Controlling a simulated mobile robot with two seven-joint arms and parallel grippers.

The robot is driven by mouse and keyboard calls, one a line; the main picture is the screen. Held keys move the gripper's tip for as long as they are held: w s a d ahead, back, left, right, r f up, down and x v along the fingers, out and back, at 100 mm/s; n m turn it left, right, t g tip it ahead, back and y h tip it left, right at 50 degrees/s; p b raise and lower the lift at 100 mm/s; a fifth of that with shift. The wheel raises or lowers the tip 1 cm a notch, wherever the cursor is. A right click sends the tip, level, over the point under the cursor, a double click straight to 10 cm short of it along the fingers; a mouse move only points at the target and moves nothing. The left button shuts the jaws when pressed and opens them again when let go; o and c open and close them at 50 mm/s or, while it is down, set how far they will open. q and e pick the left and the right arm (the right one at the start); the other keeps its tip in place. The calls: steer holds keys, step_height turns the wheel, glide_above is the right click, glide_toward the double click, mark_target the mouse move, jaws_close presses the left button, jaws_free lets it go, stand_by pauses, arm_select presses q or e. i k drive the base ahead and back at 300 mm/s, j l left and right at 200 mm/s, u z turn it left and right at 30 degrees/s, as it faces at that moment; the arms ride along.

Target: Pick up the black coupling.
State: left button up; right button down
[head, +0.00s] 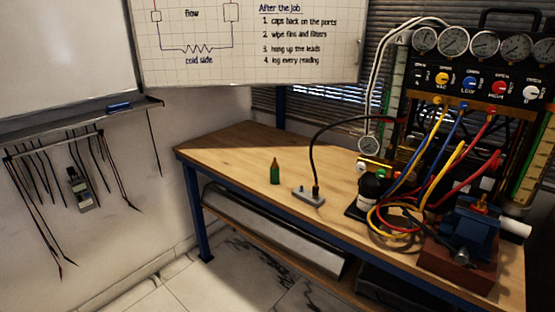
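A small black coupling (316,190) shows in the head view at the lower end of a black hose (312,150). It stands upright on or in a small grey block (308,198) near the front edge of the wooden bench (235,150). At this size I cannot tell whether it is seated in the block or only rests on it. The hose arches up and right toward the gauge rig. Neither of my grippers is in view.
A green bottle with an orange tip (275,174) stands left of the block. To the right are a black pump-like unit (372,186), tangled coloured hoses (408,215), a blue vise (470,232) and the gauge panel (480,80). The bench's left part is clear.

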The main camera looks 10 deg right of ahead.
mark_target(314, 193)
steer(key=z, duration=1.75)
steer(key=j+z, duration=0.35)
steer(key=k+j+z, duration=0.15)
steer(key=j+z, duration=0.15)
steer(key=k+j+z, duration=0.1)
steer(key=j, duration=0.2)
steer(key=k+j, duration=0.1)
steer(key=j, duration=0.2)
steer(key=k+j+z, duration=0.15)
steer(key=j, duration=0.15)
steer(key=k+j, duration=0.15)
steer(key=j, duration=0.25)
steer(key=k+j, duration=0.1)
steer(key=j, duration=0.35)
